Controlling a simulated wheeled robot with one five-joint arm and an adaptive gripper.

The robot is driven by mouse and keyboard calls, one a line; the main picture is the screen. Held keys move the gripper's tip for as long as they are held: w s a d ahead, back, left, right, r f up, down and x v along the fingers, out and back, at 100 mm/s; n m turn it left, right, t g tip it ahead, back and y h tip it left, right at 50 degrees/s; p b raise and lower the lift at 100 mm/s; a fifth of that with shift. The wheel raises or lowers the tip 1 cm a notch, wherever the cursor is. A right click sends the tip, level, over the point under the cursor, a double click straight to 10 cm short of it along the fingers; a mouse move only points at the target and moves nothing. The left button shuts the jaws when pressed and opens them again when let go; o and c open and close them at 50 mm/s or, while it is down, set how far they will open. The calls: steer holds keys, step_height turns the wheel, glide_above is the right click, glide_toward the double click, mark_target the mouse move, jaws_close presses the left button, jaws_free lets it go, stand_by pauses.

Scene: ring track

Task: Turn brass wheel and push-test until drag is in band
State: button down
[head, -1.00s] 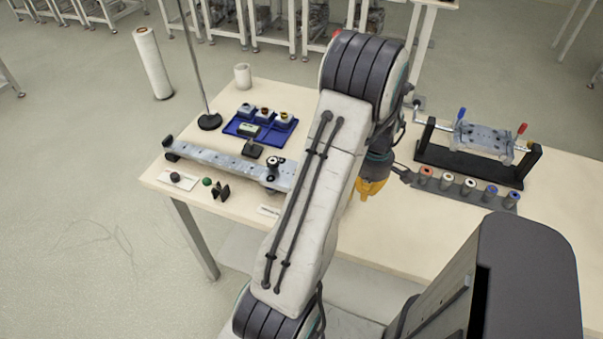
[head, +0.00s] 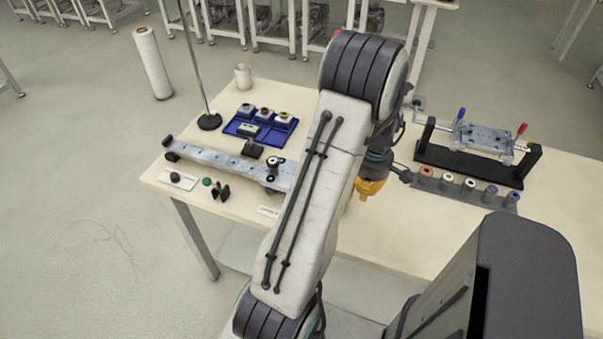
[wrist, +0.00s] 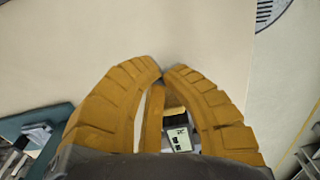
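My gripper (head: 370,188) hangs over the front part of the table, right of the raised arm link. In the wrist view its yellow fingertips (wrist: 162,74) meet, with nothing seen between them. A small device with a pale display (wrist: 179,138) shows through the gap behind the tips. The grey rail (head: 217,161) lies across the left of the table. A carriage with dark round knobs (head: 274,169) sits on its right part, next to my arm. My arm hides what lies right of it. I cannot make out the brass wheel in either view.
A blue tray (head: 233,127) with small blocks lies behind the rail. A thin pole on a black base (head: 210,121) stands left of it. At right are a black-framed fixture (head: 468,163) with a crank and several colour-ended rollers on a grey strip (head: 462,197).

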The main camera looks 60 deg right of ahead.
steer(key=shift+w, duration=0.55)
steer(key=shift+w+a+b, duration=0.15)
steer(key=shift+w+b, duration=0.05)
steer(key=shift+w, duration=1.8)
steer(key=shift+w+a+b, duration=0.15)
steer(key=shift+w, duration=2.45)
steer(key=shift+w+a, duration=0.1)
steer(key=shift+w, duration=1.15)
